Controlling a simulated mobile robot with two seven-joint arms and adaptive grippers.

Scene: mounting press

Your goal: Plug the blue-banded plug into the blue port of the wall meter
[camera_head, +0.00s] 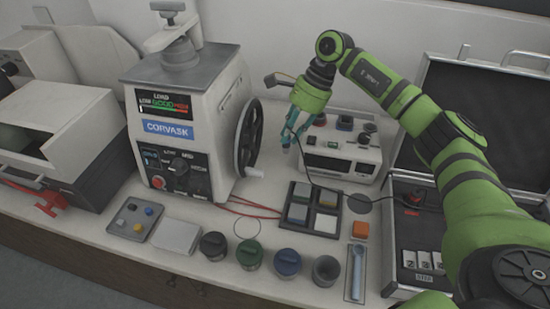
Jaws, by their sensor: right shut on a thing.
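My right gripper (289,140) comes in from the right and points down just left of the white meter box (355,153), above the bench. It is shut on a small plug whose body is mostly hidden between the fingers. I cannot make out a blue band. A thin dark cable runs from near the fingertips down and right toward the open case. The blue port (344,123) is on the meter's top, between a red-marked port (320,120) and a dark port (369,128). The plug is apart from it. My left gripper is not in view.
A large press (190,120) with a handwheel stands left of the meter. In front are a dark tray (312,208) of square pads, several round lidded pots and an orange block (361,230). The open black case (420,240) is at right. Red wires lie by the press.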

